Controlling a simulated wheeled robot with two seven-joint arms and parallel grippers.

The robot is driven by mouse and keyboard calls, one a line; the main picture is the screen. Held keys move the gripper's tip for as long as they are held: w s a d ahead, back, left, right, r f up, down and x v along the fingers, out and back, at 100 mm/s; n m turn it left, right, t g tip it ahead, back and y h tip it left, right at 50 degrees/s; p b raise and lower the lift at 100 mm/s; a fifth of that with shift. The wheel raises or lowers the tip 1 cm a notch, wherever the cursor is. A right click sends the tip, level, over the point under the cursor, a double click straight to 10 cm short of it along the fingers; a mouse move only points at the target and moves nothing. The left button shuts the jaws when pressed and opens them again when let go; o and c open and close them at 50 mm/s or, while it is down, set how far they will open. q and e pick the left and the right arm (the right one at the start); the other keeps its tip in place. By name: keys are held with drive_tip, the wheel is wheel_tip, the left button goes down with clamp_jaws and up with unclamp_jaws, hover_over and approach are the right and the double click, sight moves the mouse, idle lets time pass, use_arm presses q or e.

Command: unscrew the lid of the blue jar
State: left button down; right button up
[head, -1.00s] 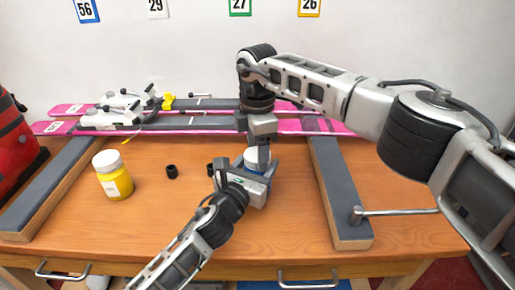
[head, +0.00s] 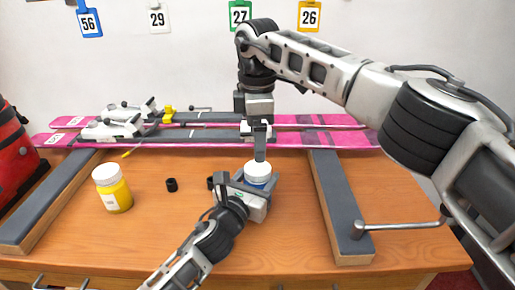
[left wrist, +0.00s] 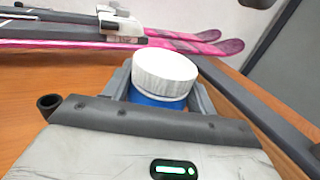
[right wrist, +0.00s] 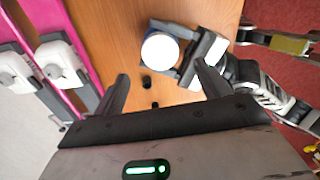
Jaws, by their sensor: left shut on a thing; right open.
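The blue jar (left wrist: 158,101) stands upright on the bench, with its white lid (left wrist: 165,72) sitting on top. In the head view the lid (head: 258,170) shows above a strip of blue. My left gripper (head: 248,186) is shut around the jar's body, below the lid, and hides much of it. My right gripper (head: 260,150) points straight down above the lid. In the right wrist view its two fingers are spread apart with nothing between them, and the lid (right wrist: 160,50) is below, clear of them.
A yellow jar (head: 116,195) with a white lid stands to the left, near a small black cylinder (head: 171,185). Pink skis (head: 315,139) lie across the back on padded supports (head: 338,200). A red bag (head: 14,150) is at far left. The bench front is clear.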

sight(258, 167)
drive_tip(key=shift+r+m, duration=0.4)
drive_tip(key=shift+m, duration=0.1)
drive_tip(key=shift+f, duration=0.1)
wheel_tip(258, 167, down, 8)
drive_tip(key=shift+r, duration=0.25)
drive_tip(key=c, duration=1)
drive_tip(key=n, duration=0.3)
